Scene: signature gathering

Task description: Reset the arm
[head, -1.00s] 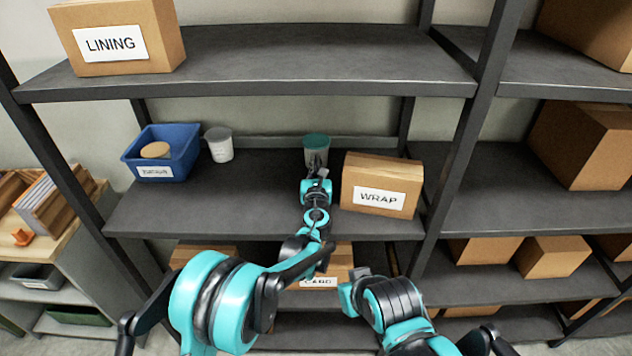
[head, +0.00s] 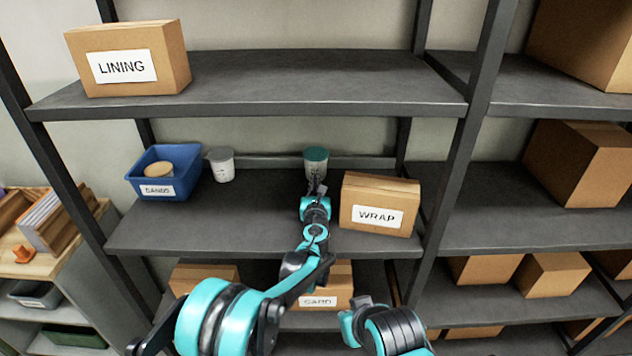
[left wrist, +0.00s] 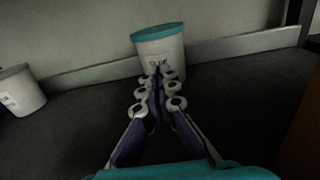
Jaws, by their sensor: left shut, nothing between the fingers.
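My left gripper (head: 315,188) reaches over the middle shelf and points at a white tub with a teal lid (head: 316,163) near the back. In the left wrist view the two fingers (left wrist: 160,72) are closed together with nothing between them, in front of the same tub (left wrist: 160,50). The fingertips overlap the tub's front in that picture; I cannot tell whether they touch it. The tub stands upright. My right arm shows at the bottom centre of the head view, but its fingers cannot be made out.
The WRAP box (head: 379,205) stands close right of my left arm. A white tub (head: 221,164) and a blue bin (head: 163,172) stand to the left. The LINING box (head: 127,59) is on the upper shelf (head: 300,80). The middle shelf (head: 250,215) is bare between them.

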